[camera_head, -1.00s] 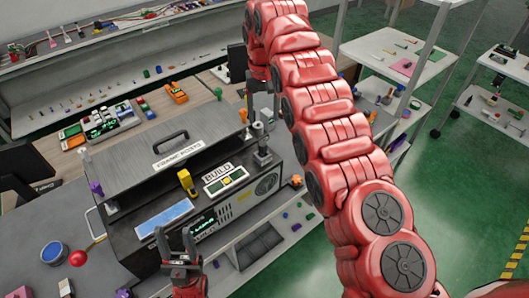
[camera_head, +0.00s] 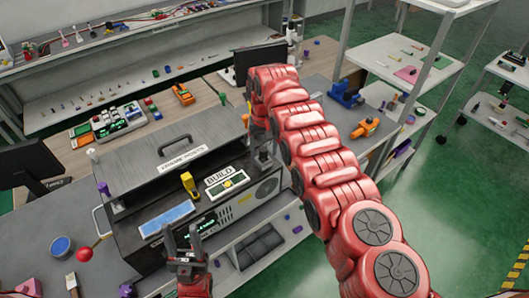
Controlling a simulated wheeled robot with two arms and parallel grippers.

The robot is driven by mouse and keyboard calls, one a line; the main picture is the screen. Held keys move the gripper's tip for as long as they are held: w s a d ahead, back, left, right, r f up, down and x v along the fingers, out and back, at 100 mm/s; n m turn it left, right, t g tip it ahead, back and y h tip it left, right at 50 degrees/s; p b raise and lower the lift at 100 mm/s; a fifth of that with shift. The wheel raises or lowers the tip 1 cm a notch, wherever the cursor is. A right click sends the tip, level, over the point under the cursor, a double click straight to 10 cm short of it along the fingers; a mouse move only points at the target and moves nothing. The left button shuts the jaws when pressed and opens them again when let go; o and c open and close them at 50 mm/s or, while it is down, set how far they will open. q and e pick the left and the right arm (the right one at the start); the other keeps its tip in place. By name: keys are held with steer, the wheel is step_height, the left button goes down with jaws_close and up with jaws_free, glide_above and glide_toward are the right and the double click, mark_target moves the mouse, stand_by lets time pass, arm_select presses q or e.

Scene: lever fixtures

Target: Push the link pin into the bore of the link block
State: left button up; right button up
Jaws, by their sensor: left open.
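My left gripper (camera_head: 187,250) is open and empty, fingers up, in front of the grey machine (camera_head: 125,240) at the lower middle. My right arm crosses the view from the lower right and bends down behind the machine's right end. My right gripper (camera_head: 259,128) is mostly hidden by that arm, close above a small grey post (camera_head: 263,158) on the machine's right rear corner. Whether its fingers hold anything does not show. I cannot tell for sure which parts are the link pin and the link block.
A blue fixture (camera_head: 345,94) and an orange one (camera_head: 367,127) stand on the right-hand bench. A red ball-topped lever (camera_head: 84,254), a blue cup (camera_head: 61,247) and a yellow piece (camera_head: 189,184) are near the machine. A dark monitor (camera_head: 30,162) stands at left.

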steer(key=shift+a, duration=0.15)
steer(key=c, duration=0.5)
jaws_close()
steer(key=shift+r, duration=0.2)
